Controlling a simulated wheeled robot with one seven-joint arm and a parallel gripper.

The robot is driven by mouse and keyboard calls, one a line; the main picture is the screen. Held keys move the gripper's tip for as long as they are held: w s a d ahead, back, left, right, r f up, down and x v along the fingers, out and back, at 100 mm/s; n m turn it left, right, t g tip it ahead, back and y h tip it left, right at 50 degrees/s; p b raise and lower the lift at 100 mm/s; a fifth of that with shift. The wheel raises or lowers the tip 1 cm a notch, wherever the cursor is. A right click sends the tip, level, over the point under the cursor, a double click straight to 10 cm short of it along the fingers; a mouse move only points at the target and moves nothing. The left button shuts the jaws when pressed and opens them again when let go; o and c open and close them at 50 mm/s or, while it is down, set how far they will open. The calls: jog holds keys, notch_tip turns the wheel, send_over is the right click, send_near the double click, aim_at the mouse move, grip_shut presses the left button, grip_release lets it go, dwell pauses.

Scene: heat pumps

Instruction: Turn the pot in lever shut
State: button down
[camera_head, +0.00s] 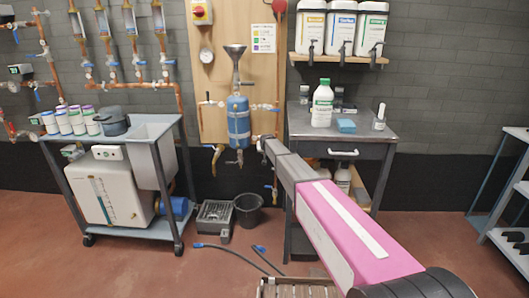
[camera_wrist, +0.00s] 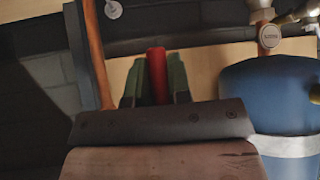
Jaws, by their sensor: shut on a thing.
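The blue pot (camera_head: 239,122) with a pale band hangs on the wooden wall board, under a dark funnel. It also shows at the right of the wrist view (camera_wrist: 268,92). My gripper (camera_head: 262,145) is at the board, just right of the pot in the head view. In the wrist view its two dark green fingers (camera_wrist: 157,82) are shut on a red lever (camera_wrist: 157,58), one finger on each side.
A metal-topped bench (camera_head: 375,135) with bottles stands right, beside my arm. A trolley (camera_head: 158,230) stands left. A black bucket (camera_head: 248,209) and hoses are on the floor below.

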jog(key=c, duration=1.1)
grip_release()
jog(key=shift+a, duration=0.1)
jog(key=shift+s, duration=0.1)
jog(key=v, duration=1)
jog(key=shift+s+r, duration=0.25)
